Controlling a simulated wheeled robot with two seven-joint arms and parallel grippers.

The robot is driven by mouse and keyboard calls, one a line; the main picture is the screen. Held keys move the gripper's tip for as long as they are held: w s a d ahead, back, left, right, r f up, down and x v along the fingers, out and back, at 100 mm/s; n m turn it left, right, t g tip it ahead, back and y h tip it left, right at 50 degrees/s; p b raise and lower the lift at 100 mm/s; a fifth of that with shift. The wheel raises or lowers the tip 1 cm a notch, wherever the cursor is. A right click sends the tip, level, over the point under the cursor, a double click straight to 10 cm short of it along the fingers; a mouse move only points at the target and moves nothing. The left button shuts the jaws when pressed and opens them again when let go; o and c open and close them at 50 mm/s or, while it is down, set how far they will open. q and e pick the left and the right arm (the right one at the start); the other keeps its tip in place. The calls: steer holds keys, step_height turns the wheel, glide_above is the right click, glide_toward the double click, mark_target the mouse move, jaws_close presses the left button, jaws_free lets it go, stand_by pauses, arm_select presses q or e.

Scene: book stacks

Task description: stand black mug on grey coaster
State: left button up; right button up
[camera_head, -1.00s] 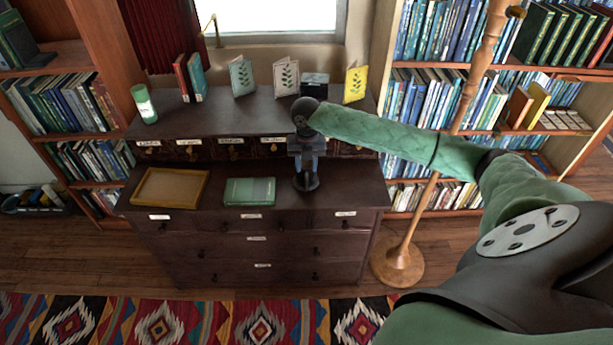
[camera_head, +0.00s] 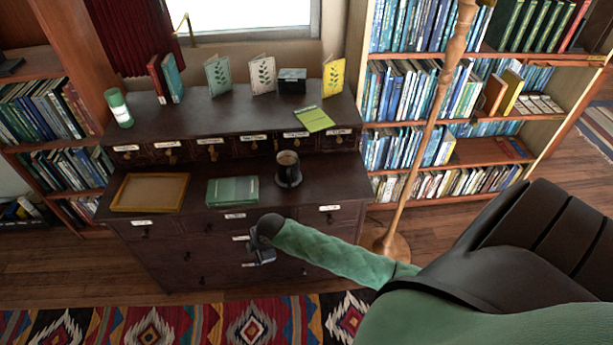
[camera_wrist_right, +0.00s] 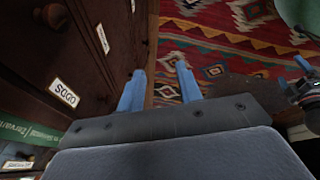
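The black mug (camera_head: 289,173) stands upright on the lower ledge of the dark cabinet, its brown inside showing from above. A dark round rim (camera_head: 280,184) shows around its foot; I cannot tell for sure that this is the grey coaster, as the mug hides most of it. My right gripper (camera_head: 264,257) is in front of the drawers, below the mug and apart from it. In the right wrist view its two blue fingers (camera_wrist_right: 161,72) are spread with nothing between them. What looks like my left gripper (camera_wrist_right: 303,84) shows small at that view's right edge.
A green book (camera_head: 232,191) and a wooden tray (camera_head: 117,193) lie left of the mug. Cards, books, a green-white cylinder (camera_head: 120,108) and a dark box (camera_head: 292,80) stand on the upper shelf. A wooden pole (camera_head: 428,130) stands right of the cabinet (camera_head: 180,240).

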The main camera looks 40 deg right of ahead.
steer(key=s+a+f+m+g+h, duration=0.2)
steer(key=s+f+m, duration=1.1)
steer(key=s+f, duration=1.5)
steer(key=s+a, duration=0.1)
steer(key=s, duration=0.1)
steer(key=shift+s, duration=0.3)
steer(key=shift+f, duration=0.1)
